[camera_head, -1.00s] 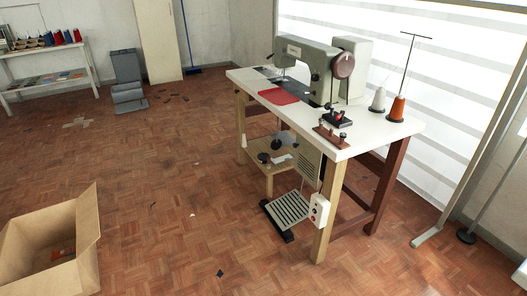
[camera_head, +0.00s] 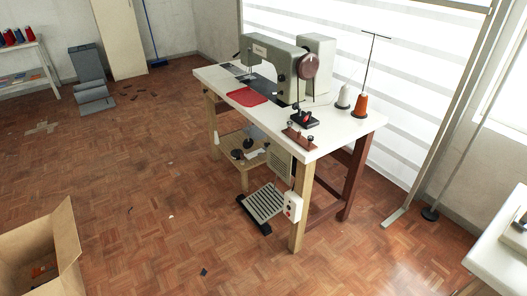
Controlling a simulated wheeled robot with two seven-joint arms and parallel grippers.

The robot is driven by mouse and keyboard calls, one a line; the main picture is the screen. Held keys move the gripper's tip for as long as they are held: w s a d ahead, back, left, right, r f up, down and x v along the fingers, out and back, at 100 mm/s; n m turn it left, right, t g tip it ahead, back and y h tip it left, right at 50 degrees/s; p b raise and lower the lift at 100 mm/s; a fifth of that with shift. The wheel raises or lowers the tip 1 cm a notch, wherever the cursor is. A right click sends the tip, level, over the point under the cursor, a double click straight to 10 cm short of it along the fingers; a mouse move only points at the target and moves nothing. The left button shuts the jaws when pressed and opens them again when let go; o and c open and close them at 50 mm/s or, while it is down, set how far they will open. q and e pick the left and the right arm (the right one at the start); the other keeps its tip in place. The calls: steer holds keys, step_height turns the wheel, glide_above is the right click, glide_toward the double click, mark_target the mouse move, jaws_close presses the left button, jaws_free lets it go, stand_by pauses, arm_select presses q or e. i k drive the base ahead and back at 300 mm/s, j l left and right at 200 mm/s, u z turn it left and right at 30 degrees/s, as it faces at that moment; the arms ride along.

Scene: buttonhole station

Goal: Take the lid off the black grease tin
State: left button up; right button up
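I cannot make out a black grease tin or its lid for certain. A small dark round object (camera_head: 237,154) sits on the low wooden shelf under the sewing table, and another dark shape (camera_head: 249,143) is just behind it; both are too small to identify. On a white surface at the right edge, a dark item (camera_head: 522,216) is cut off by the frame. Neither of my grippers is in view.
The white sewing table (camera_head: 340,132) carries a sewing machine (camera_head: 270,62), a red cloth (camera_head: 247,96), a black-and-red device (camera_head: 304,118) and thread cones (camera_head: 360,104). A pedal (camera_head: 264,207) stands below. A cardboard box (camera_head: 66,240) is front left. The parquet floor (camera_head: 140,180) between is mostly clear.

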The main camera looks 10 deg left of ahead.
mark_target(236, 153)
steer(key=i+j+z, duration=0.4)
steer(key=j, duration=0.25)
steer(key=i+j+z, duration=0.15)
steer(key=j, duration=0.2)
steer(key=i+j+z, duration=0.2)
steer(key=j, duration=0.15)
